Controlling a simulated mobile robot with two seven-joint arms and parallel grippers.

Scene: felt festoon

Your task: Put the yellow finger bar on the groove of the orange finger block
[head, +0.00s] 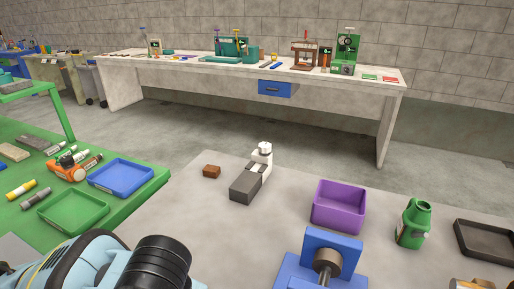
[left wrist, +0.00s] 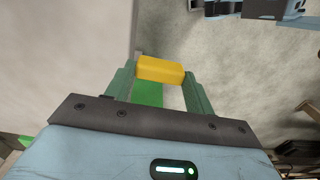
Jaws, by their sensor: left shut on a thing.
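My left gripper (left wrist: 158,77) is shut on a yellow bar (left wrist: 162,69), which lies crosswise between the two green fingertips in the left wrist view. The bar is held clear of the floor seen beyond it. In the head view my left arm comes in at the lower left, but its fingers and the bar are out of frame. An orange object with dark parts (head: 67,169) sits on the green table at the left; I cannot tell whether it is the orange finger block, and no groove shows. My right gripper is in neither view.
Blue tray (head: 121,174) and green tray (head: 73,212) lie on the green table (head: 150,187). A long workbench (head: 190,68) stands behind.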

